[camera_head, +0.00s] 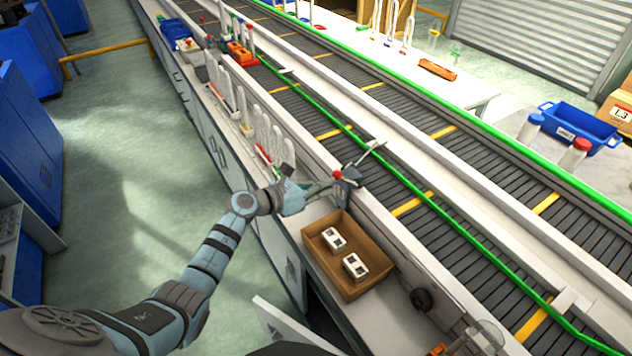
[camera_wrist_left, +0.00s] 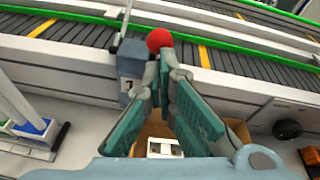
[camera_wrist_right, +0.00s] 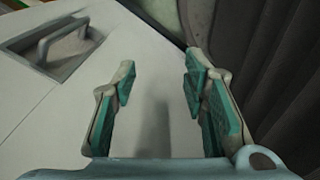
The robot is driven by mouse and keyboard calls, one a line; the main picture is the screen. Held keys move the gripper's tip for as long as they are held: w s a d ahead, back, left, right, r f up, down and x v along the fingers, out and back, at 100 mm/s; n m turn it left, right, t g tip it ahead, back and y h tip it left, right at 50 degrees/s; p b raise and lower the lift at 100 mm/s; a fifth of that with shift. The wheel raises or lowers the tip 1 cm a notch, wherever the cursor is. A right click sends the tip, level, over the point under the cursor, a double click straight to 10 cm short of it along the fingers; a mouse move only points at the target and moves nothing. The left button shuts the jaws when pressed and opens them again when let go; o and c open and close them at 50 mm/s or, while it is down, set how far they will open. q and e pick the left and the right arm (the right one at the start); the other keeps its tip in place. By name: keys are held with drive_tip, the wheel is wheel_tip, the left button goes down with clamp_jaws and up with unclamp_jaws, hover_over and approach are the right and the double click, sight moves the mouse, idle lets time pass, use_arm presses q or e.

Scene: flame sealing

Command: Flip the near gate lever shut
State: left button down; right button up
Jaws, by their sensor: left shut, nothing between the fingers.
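The near gate lever has a red ball knob (camera_head: 337,174) on a grey block mount (camera_head: 350,172) at the conveyor's near rail. A thin metal gate bar (camera_head: 374,152) reaches from the mount toward the belt. My left gripper (camera_head: 318,187) is shut and empty, right beside the knob. In the left wrist view the knob (camera_wrist_left: 159,39) stands just beyond the fingertips (camera_wrist_left: 168,66); I cannot tell whether they touch. The mount (camera_wrist_left: 130,72) is left of the fingers. In the right wrist view my right gripper (camera_wrist_right: 157,85) is open and empty, above a pale surface.
A brown tray (camera_head: 312,247) with two white parts (camera_head: 355,266) lies just below my left gripper. A row of white upright holders (camera_head: 270,135) stands to its left along the bench. The belt (camera_head: 440,190) runs behind. A recessed handle (camera_wrist_right: 72,42) is left of my right gripper.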

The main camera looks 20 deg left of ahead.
sight(338, 173)
use_arm(q)
drive_tip(key=w+r, duration=0.1)
drive_tip(key=w+d+r+p, duration=0.1)
drive_tip(key=r, duration=0.1)
drive_tip(key=w+d+r, duration=0.1)
drive_tip(key=shift+w+d+r+p, duration=0.15)
drive_tip(key=shift+d+r+p, duration=0.05)
drive_tip(key=shift+r+p, duration=0.2)
drive_tip(key=shift+w+d+r, duration=0.5)
drive_tip(key=shift+w+d, duration=0.1)
drive_tip(key=shift+w, duration=0.25)
drive_tip(key=shift+r, duration=0.1)
drive_tip(key=r+p, duration=0.2)
drive_tip(key=s+r+p, duration=0.1)
drive_tip(key=p, duration=0.1)
drive_tip(key=a+r+p, duration=0.1)
drive_tip(key=r+p, duration=0.1)
drive_tip(key=p, duration=0.1)
drive_tip(key=shift+s+r, duration=0.3)
drive_tip(key=shift+s, duration=0.05)
drive_tip(key=s+r, duration=0.1)
drive_tip(key=s+a+r+b, duration=0.1)
drive_tip(key=r, duration=0.1)
drive_tip(key=shift+r, duration=0.15)
drive_tip(key=shift+w, duration=0.1)
